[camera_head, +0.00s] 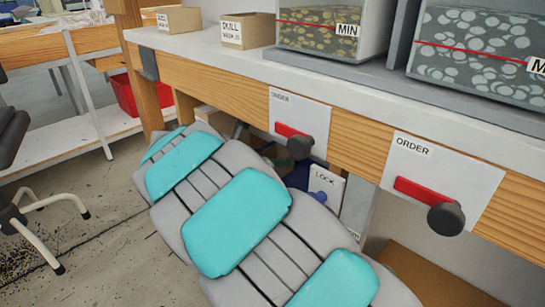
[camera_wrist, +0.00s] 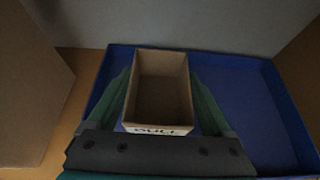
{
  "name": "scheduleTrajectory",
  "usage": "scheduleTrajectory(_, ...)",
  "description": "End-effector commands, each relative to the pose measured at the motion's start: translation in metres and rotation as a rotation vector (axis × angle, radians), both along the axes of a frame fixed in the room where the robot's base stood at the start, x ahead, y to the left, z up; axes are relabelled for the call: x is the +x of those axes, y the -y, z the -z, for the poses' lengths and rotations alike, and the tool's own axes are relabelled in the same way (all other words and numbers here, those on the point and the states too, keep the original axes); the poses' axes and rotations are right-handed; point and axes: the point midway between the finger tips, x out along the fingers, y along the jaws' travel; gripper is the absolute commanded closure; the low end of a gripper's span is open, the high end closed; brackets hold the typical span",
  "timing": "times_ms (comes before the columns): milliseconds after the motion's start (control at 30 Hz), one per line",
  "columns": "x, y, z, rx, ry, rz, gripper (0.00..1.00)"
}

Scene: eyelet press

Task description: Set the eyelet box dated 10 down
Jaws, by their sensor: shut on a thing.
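In the wrist view my gripper (camera_wrist: 160,78) is shut on a small open cardboard box (camera_wrist: 161,62), with one green finger along each side. The box looks empty inside. Its near face carries a white label that seems to read "DULL"; no date is legible. The box is over or in the left part of a blue tray (camera_wrist: 252,110). I cannot tell whether its bottom touches the tray. In the head view my arm reaches under the bench, and the held box cannot be made out clearly.
Red-handled ORDER panels (camera_head: 440,180) hang on the bench front. A LOCK panel (camera_head: 328,183) is below. Cardboard (camera_wrist: 30,85) stands left of the tray.

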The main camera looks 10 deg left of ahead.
Motion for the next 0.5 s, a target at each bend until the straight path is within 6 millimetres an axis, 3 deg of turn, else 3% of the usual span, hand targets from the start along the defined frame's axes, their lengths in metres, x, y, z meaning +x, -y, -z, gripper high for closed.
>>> scheduleTrajectory(100, 0.0001, 0.0, 0.0023, 0.0, 0.0, 0.0, 0.97)
scheduleTrajectory(133, 0.0001, -0.0002, 0.0025, 0.001, 0.001, 0.0, 0.12)
scheduleTrajectory(233, 0.0, -0.0001, 0.0026, 0.001, 0.001, 0.0, 0.01)
scheduleTrajectory(500, -0.0001, -0.0001, 0.0022, 0.0, 0.0, 0.0, 0.0)
